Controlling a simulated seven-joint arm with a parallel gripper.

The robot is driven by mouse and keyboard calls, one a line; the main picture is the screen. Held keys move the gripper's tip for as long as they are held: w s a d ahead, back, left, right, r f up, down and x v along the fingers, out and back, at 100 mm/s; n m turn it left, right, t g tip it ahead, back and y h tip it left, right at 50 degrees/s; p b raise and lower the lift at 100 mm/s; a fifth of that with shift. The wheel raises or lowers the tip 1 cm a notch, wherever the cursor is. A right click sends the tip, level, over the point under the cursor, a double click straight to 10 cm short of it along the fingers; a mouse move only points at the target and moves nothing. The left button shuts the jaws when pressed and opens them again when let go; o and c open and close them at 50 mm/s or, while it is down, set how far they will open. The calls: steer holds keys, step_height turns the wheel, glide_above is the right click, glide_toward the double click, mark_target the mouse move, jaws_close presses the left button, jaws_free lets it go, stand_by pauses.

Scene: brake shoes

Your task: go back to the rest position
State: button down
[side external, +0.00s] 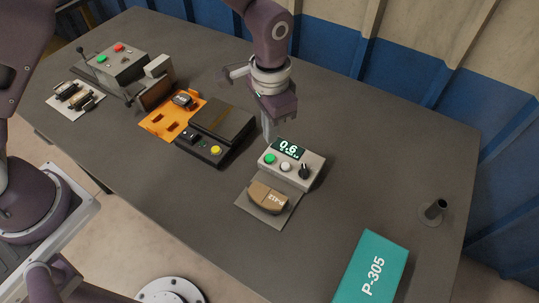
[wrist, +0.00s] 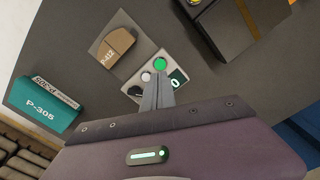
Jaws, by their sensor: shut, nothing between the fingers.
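My gripper (side external: 268,128) is shut and empty, fingers pointing down just behind the small control box (side external: 293,165) in the side view. In the wrist view the shut fingers (wrist: 158,93) overlap the control box near its green button (wrist: 159,64). The box has a display reading 0.6, a green button, a white button and a black knob. A brown brake shoe (side external: 267,197) marked P-412 lies on the grey plate (side external: 246,209) in front of the box; it also shows in the wrist view (wrist: 117,43). I cannot tell whether the fingertips touch the box.
A teal box (side external: 372,270) marked P-305 stands at the front right. A dark device (side external: 222,125) with a yellow button and an orange tray (side external: 160,128) lie left of my gripper. A grey machine (side external: 113,66) stands far left. A short post (side external: 435,210) stands right. The back right table is clear.

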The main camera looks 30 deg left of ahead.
stand_by(0.5)
steer(key=s+a+r+n+t, duration=0.2)
steer(key=a+r, duration=0.4)
steer(key=r, duration=0.6)
steer(key=s+a+r+n+t, duration=0.2)
steer(key=s+a+r, duration=0.7)
steer(key=s+r, duration=0.25)
steer(key=s+a+f+n+t, duration=0.1)
steer(key=s+a+n, duration=0.1)
steer(key=s, duration=0.8)
steer(key=shift+a+f+t, duration=0.25)
steer(key=shift+a+t, duration=0.05)
steer(key=shift+a, duration=0.15)
